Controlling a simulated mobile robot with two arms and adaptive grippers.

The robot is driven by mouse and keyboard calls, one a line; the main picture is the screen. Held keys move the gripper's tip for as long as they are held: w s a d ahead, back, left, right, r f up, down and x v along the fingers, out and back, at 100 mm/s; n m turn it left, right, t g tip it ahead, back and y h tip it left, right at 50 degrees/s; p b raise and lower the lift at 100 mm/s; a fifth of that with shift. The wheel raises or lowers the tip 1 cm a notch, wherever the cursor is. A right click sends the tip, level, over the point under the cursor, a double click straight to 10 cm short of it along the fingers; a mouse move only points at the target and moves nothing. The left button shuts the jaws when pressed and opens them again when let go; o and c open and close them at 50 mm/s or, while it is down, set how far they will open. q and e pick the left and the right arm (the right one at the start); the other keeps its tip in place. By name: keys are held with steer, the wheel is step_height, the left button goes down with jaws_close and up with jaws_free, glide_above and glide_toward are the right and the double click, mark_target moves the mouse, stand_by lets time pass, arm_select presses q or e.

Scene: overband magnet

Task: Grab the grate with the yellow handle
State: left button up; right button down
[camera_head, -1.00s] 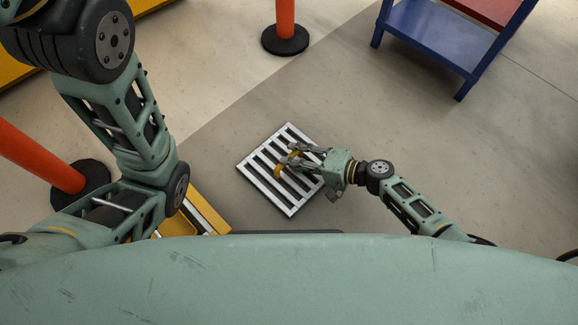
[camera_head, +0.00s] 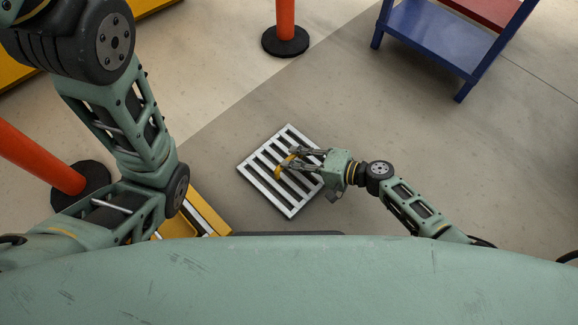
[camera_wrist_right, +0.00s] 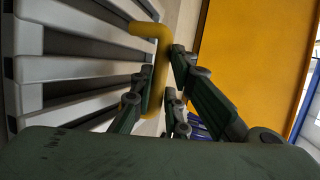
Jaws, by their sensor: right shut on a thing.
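The grate (camera_head: 266,182) is a pale metal square with parallel bars, in the middle of the head view; its bars also fill the left of the right wrist view (camera_wrist_right: 75,68). Its yellow handle (camera_head: 283,164) stands up from the bars and shows in the right wrist view (camera_wrist_right: 158,72). My right gripper (camera_head: 292,160) is over the grate with its fingers shut on the yellow handle, one on each side of it in the right wrist view (camera_wrist_right: 163,98). My left arm comes in at the left of the head view, but its gripper is outside the picture.
An orange post (camera_head: 285,20) on a black base stands at the top, and another orange post (camera_head: 45,165) at the left. A blue table (camera_head: 435,35) is at the upper right. Yellow equipment (camera_head: 200,212) lies left of the grate. Floor right of the grate is clear.

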steer(key=shift+d+f, duration=0.1)
steer(key=shift+f, duration=0.05)
